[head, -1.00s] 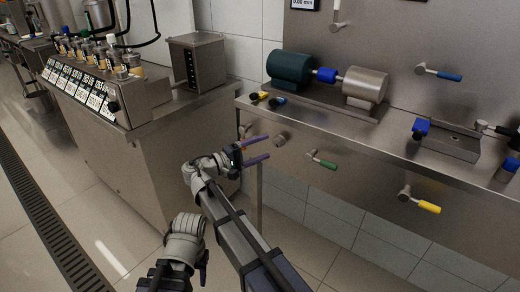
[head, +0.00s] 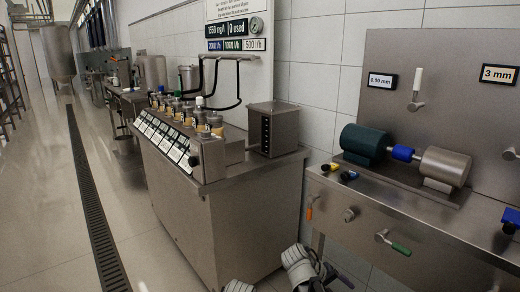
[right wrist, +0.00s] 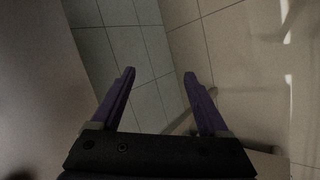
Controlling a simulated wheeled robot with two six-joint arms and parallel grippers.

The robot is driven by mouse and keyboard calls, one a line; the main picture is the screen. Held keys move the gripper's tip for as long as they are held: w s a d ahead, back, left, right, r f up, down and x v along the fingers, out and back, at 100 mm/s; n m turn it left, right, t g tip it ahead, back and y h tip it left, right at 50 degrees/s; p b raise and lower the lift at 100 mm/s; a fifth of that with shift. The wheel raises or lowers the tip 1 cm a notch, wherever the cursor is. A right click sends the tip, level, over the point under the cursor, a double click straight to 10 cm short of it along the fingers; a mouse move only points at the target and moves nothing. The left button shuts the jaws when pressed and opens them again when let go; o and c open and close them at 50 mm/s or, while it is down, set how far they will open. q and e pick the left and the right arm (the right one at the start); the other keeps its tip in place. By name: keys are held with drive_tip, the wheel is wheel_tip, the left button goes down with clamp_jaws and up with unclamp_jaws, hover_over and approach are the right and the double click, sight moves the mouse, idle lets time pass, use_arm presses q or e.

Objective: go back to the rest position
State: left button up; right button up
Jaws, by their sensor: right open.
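My right gripper (right wrist: 159,73) shows in the right wrist view with its two purple fingers apart and nothing between them. Behind the fingers are tiled surfaces and a plain metal-like surface at the left. My left gripper is not in view.
A steel bench (head: 400,237) with a motor drive (head: 364,145) on top stands at the right. A steel cabinet (head: 247,235) with a control panel (head: 165,143) stands in the middle. Open floor with a drain grate (head: 97,215) lies at the left.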

drive_tip(key=s+a+f+n+g+y, duration=0.1)
drive_tip(key=s+a+f+y, duration=0.2)
drive_tip(key=s+a, duration=0.5)
drive_tip(key=s+a+f+n+g+y, duration=0.15)
drive_tip(key=s+a+y, duration=0.35)
drive_tip(key=a, duration=0.5)
wheel_tip(320, 180, up, 33)
drive_tip(key=s+h+p, duration=0.1)
drive_tip(key=p, duration=3.3)
drive_tip(key=shift+a+m+t, duration=0.25)
drive_tip(key=shift+m+t, duration=0.1)
drive_tip(key=shift+t, duration=0.1)
drive_tip(key=shift+s, duration=0.1)
